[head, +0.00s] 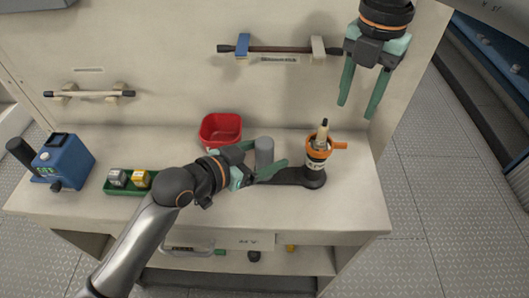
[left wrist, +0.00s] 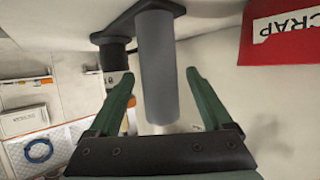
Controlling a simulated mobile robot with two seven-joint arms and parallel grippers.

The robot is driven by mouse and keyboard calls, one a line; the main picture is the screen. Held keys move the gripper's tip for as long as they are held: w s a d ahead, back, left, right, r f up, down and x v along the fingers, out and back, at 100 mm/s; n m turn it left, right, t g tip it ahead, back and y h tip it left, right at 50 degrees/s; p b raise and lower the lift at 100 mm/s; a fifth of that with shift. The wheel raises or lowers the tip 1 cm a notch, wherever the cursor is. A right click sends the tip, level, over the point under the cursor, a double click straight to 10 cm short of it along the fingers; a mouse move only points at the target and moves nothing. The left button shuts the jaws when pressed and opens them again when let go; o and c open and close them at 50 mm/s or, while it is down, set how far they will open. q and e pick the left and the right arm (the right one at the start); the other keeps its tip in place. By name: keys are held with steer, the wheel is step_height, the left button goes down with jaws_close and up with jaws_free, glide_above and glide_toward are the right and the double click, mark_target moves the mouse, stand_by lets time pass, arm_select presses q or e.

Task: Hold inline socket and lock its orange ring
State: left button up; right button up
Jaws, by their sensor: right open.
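The black inline socket (head: 315,173) stands on the worktop at the right, with a pale label. Its orange ring (head: 318,151) sits near the top, with a tab pointing right. A beige plug with a dark tip (head: 323,133) sticks up out of the ring. A dark arm joins the socket's base to an upright grey post (head: 264,152); the post also shows in the left wrist view (left wrist: 158,75). My left gripper (head: 267,155) is open, its fingers on either side of the post with gaps visible. My right gripper (head: 356,111) is open and empty, above and right of the socket.
A red bin (head: 221,130) stands behind my left gripper. A green tray (head: 118,190) with small blocks and a blue device (head: 66,161) are at the left. A dark rod (head: 280,49) is held on the back wall. The worktop's front right is clear.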

arm_select(q)
jaws_close()
stand_by(0.5)
